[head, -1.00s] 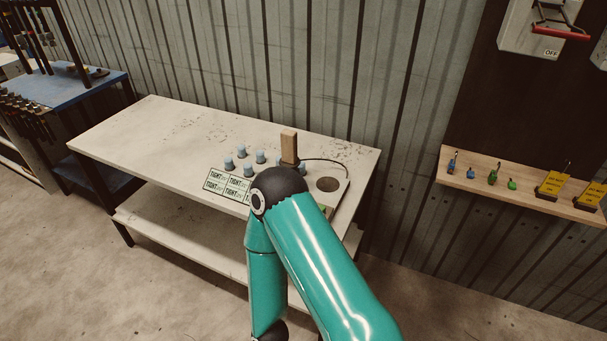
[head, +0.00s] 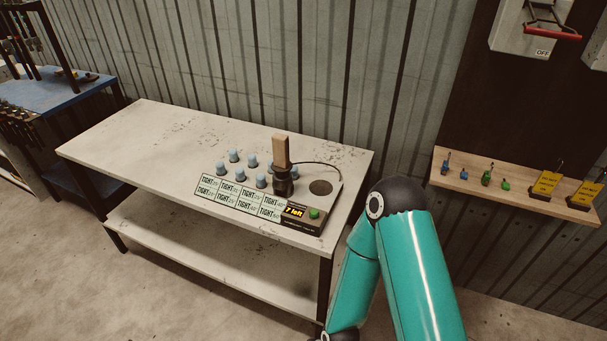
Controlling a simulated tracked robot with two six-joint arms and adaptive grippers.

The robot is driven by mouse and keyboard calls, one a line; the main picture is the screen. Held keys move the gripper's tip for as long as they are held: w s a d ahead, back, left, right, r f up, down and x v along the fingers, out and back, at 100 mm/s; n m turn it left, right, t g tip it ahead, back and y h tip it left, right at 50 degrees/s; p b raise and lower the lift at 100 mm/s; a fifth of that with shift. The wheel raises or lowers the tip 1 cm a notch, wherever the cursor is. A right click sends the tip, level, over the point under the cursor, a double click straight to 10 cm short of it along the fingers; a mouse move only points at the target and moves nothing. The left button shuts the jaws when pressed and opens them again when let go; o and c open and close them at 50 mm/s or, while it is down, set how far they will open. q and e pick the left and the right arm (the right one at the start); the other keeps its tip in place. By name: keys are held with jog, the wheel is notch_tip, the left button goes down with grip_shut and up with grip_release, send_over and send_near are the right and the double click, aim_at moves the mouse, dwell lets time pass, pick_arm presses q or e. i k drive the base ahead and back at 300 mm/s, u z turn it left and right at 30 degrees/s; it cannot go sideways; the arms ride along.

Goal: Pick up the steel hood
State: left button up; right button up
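I cannot make out a steel hood anywhere in the head view. A teal arm of mine rises from the lower right, with its dark elbow to the right of the white bench (head: 120,148). Its lower link runs down out of the picture, so its gripper does not show. My other arm and gripper are not in view either.
On the bench are several blue-grey caps (head: 234,156), a TIGHT card panel (head: 240,195), a black wooden-handled tool (head: 281,152) and a "7 left" display (head: 295,211). A wall shelf (head: 480,183) holds small tools and yellow tags. The bench's left half is clear.

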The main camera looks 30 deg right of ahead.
aim_at(283, 186)
jog(key=z, duration=0.05)
jog(key=i, duration=0.95)
jog(key=u, duration=0.05)
